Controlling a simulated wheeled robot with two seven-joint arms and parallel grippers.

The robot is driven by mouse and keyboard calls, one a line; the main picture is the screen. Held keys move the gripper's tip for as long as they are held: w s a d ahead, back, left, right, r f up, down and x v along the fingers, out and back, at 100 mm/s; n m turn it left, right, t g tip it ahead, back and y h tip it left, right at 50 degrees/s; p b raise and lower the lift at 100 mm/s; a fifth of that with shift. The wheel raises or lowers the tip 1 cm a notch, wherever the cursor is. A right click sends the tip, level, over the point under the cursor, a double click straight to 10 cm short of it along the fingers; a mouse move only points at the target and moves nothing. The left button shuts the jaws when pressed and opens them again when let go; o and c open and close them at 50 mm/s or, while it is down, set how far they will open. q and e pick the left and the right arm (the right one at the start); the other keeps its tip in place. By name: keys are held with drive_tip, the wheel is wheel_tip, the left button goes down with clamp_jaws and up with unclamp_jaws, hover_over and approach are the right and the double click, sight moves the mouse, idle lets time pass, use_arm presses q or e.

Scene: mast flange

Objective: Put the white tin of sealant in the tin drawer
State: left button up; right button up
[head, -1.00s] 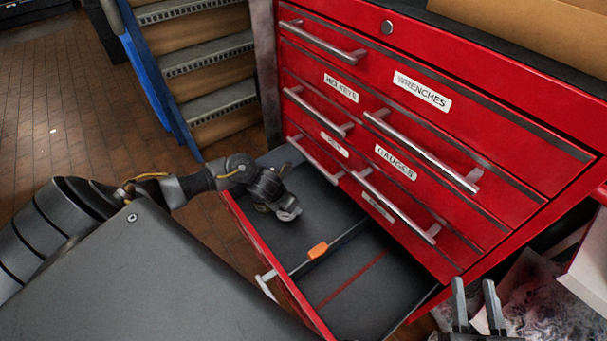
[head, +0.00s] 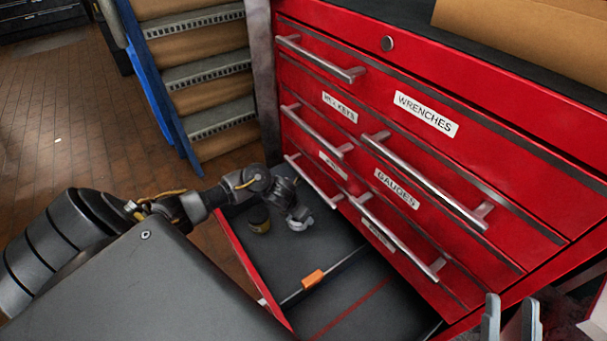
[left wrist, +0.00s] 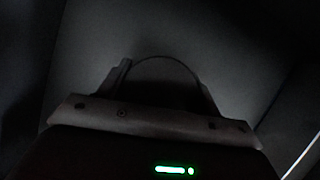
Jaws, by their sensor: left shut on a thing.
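My left gripper (head: 296,211) reaches down into the far left part of the open drawer (head: 285,262). It is shut on a small pale thing (head: 300,224), which I take to be the white tin of sealant; little of it shows. In the left wrist view the held thing (left wrist: 160,75) is a dark round outline between the fingers, in deep shadow. I cannot tell whether it touches the drawer floor. A dark tin with a yellowish band (head: 259,219) stands to its left in the same compartment. My right gripper (head: 510,320) is open and empty at the bottom right.
A divider with an orange piece (head: 313,278) splits the drawer; the right compartment, with a red line, looks empty. The red cabinet (head: 480,110) rises over it, with shut drawers and bar handles. Steps with a blue side rail (head: 160,90) stand behind on the left.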

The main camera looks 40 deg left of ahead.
use_arm(q)
drive_tip(key=shift+w+d, duration=0.1)
drive_tip(key=shift+d, duration=0.15)
drive_tip(key=shift+w+d, duration=0.1)
drive_tip(key=shift+d, duration=0.05)
drive_tip(key=o, duration=1)
drive_tip(key=shift+f, duration=0.15)
drive_tip(key=shift+c, duration=0.2)
